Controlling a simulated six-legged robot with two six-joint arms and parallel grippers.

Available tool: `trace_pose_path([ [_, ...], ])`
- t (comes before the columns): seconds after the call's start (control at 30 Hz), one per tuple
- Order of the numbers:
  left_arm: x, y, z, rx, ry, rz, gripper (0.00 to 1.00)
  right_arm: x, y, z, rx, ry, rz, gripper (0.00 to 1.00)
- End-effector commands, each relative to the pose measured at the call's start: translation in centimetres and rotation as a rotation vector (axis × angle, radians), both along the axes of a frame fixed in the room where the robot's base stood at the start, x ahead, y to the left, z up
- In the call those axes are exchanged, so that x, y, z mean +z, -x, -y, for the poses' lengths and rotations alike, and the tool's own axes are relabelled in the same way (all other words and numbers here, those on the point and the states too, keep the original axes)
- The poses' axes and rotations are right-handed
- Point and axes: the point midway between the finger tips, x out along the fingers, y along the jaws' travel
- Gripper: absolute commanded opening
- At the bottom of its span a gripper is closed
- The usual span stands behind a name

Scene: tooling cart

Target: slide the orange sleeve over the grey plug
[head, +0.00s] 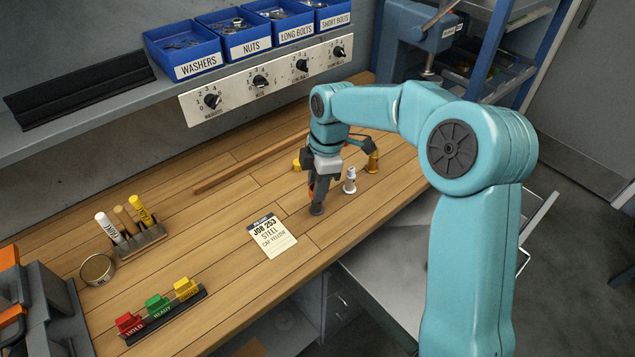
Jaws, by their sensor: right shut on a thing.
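My right gripper (318,195) points down over the middle of the bench, shut on the orange sleeve (311,186). Only a sliver of the sleeve shows beside the fingers. A dark grey piece (317,209) shows directly below, at the bench top; I cannot tell whether it is the grey plug or a fingertip. Any contact there is hidden. A pale grey-white plug (349,181) with a dark band stands upright just right of the gripper, apart from it. A brass-coloured plug (372,163) stands farther right. My left gripper is not in view.
A yellow piece (297,164) lies behind the gripper, near a long wooden rod (240,166). A job card (270,236) lies front left. A marker rack (143,243), a round tin (97,269) and coloured blocks (158,306) stand left. Bare bench surrounds the card.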

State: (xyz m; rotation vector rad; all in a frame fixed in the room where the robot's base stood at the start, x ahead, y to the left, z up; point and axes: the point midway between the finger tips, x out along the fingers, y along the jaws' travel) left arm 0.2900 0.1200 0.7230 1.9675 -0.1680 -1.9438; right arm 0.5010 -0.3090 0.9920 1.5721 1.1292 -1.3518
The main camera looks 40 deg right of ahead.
Motion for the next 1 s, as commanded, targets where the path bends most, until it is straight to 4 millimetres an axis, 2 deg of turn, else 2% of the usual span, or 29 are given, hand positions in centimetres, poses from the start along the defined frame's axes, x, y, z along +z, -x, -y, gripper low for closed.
trace_pose_path([
  [0.13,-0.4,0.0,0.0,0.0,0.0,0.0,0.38,-0.6,0.0,0.0,0.0,0.0,0.0,0.05],
  [0.63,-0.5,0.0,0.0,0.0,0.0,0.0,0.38,-0.7,0.0,0.0,0.0,0.0,0.0,0.05],
  [1.0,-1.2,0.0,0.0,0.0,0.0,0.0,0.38,-1.8,0.0,0.0,0.0,0.0,-0.001,0.05],
])
